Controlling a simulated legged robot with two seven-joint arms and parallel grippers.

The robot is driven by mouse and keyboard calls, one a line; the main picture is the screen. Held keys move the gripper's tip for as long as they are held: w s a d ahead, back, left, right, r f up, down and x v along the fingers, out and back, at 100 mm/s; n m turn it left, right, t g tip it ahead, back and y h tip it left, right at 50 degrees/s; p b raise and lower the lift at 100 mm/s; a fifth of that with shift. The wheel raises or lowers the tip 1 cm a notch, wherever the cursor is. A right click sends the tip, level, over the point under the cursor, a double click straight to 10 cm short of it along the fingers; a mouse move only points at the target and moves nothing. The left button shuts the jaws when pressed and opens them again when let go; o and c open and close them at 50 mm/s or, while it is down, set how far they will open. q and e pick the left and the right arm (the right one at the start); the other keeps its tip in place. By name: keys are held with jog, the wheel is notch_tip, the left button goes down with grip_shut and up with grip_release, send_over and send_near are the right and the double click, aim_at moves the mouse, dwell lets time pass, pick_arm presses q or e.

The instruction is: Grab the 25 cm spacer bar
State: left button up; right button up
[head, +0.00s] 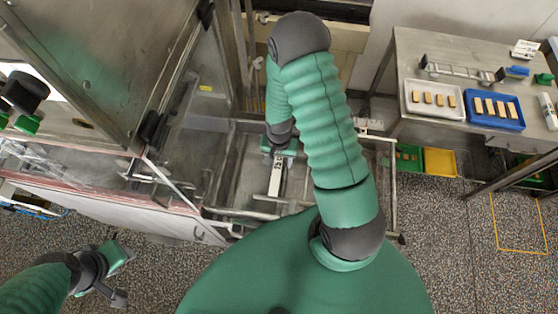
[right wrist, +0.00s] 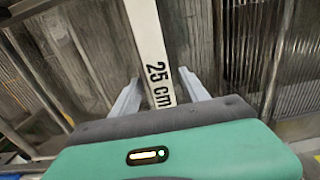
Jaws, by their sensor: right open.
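The spacer bar (right wrist: 148,35) is a pale, straight bar with "25 cm" printed on it. In the right wrist view it runs from the top edge down between the two fingers of my right gripper (right wrist: 159,78). The fingers stand apart, one on each side of the bar, with a gap visible on both sides. In the head view the bar (head: 276,180) shows below my right gripper (head: 280,157), over a metal frame. The bar's end near the palm is hidden in the wrist view. My left gripper (head: 112,272) is at the lower left, far from the bar; its fingers are unclear.
A metal frame with rails (head: 240,185) surrounds the bar area. A steel machine with clear panels (head: 190,110) stands at left. At right, a steel table (head: 450,50) bears a white tray (head: 408,104) and a blue tray (head: 470,119) of small bars. Speckled floor is open at lower right.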

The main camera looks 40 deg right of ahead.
jog(key=shift+w+d, duration=0.15)
jog(key=c, duration=0.4)
jog(key=shift+a, duration=0.2)
grip_shut()
